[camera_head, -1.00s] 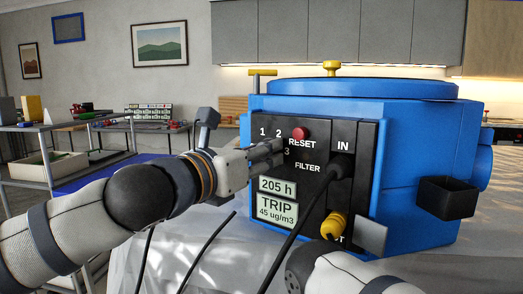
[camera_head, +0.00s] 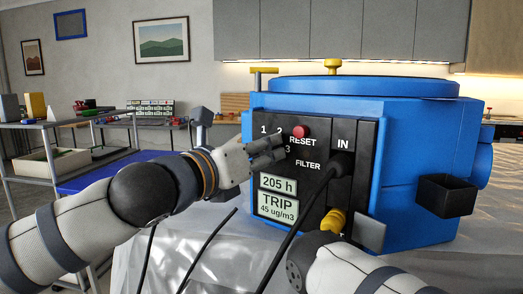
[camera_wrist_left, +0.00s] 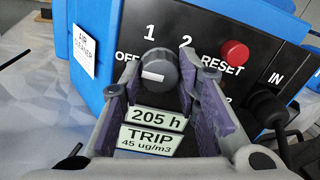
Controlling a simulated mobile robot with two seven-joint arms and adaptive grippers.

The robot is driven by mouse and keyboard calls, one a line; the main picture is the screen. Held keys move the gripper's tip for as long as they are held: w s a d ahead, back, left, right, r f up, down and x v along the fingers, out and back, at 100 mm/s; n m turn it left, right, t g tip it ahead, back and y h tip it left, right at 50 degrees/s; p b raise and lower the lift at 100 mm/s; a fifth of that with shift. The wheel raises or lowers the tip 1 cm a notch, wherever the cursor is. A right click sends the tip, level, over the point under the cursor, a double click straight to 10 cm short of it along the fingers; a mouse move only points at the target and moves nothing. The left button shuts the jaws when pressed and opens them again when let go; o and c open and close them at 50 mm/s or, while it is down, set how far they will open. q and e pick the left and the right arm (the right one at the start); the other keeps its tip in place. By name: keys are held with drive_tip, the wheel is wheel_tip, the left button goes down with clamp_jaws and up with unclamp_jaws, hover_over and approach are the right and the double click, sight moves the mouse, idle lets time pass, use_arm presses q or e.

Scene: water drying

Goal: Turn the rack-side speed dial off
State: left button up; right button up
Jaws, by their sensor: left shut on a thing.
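The dark grey speed dial (camera_wrist_left: 158,70) with a white mark sits on the black front panel (camera_wrist_left: 250,62) of the blue air cleaner (camera_head: 420,130). My left gripper (camera_wrist_left: 158,76) is shut on the dial, one finger on each side. In the head view my left gripper (camera_head: 268,150) reaches the panel and hides most of the dial. My right arm shows at the bottom right; its gripper is not visible.
A red RESET button (camera_head: 299,131) is just right of the dial. A black hose (camera_head: 310,210) runs from the IN port down across the panel. A yellow fitting (camera_head: 333,222) is low on the panel. A shelf cart (camera_head: 50,165) stands at the left.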

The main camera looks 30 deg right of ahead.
use_arm(q)
drive_tip(key=o, duration=1.2)
drive_tip(key=shift+c, duration=0.2)
drive_tip(key=shift+a, duration=0.1)
drive_tip(key=v, duration=1.2)
drive_tip(key=shift+f, duration=0.1)
